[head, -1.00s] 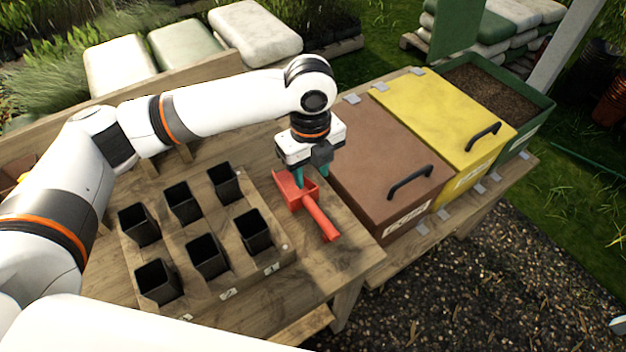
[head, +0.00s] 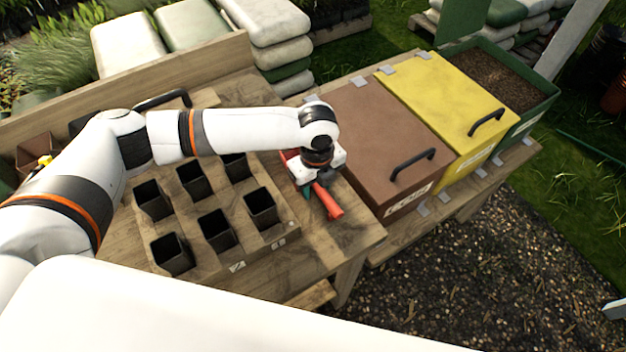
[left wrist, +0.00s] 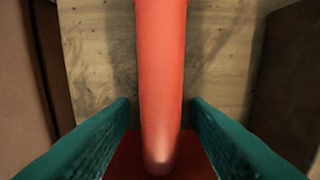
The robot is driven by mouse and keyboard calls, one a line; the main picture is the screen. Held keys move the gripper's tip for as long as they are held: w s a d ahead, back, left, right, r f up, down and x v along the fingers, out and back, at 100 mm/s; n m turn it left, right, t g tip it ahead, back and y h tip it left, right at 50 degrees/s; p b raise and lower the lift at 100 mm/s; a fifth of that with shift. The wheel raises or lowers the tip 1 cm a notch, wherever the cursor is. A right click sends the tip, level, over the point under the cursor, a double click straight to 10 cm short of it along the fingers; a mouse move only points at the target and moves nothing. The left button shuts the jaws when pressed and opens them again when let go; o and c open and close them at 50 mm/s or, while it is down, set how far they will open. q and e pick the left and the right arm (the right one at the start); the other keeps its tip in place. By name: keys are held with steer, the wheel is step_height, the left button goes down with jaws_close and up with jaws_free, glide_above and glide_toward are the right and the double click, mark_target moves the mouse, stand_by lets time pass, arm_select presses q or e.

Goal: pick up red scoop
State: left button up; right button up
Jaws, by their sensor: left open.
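The red scoop (head: 328,203) lies on the wooden bench to the left of the brown-lidded bin, its handle toward the bench's front edge. My left gripper (head: 319,187) is low over the scoop and hides part of it in the head view. In the left wrist view, the scoop's handle (left wrist: 162,70) runs between the two teal fingers (left wrist: 160,118), with a gap on each side. The fingers are open and not closed on it. My right gripper is not in view.
A wooden holder with several black pots (head: 213,228) stands left of the scoop. The brown bin lid (head: 378,140) is close on the right, with the yellow bin lid (head: 440,95) and a green soil bin (head: 545,103) beyond. The bench front near the scoop is clear.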

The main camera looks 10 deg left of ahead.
arm_select(q)
jaws_close()
steer(key=shift+r, duration=0.1)
